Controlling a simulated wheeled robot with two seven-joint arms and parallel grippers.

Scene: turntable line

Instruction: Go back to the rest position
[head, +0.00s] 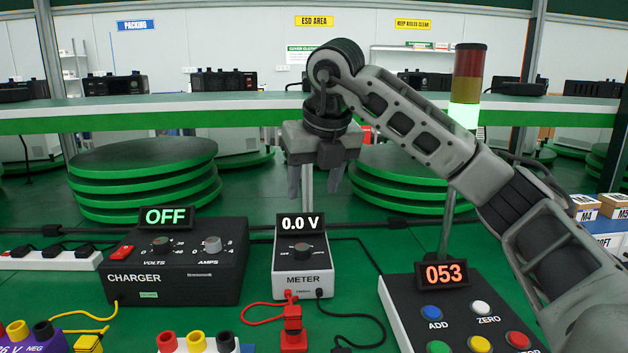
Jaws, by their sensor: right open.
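My right arm comes in from the right and reaches up and over to the middle of the head view. Its gripper (316,192) points down, with its two fingers apart and nothing between them. It hangs above and behind the meter (301,261), whose display reads 0.0 V, and shows clear of it. My left gripper does not show.
A black charger (180,276) with an OFF display stands left of the meter. A button panel (398,295) reading 053 sits at right. Red and black leads lie in front of the meter. Stacked green discs (145,185) and a signal tower (467,85) stand behind.

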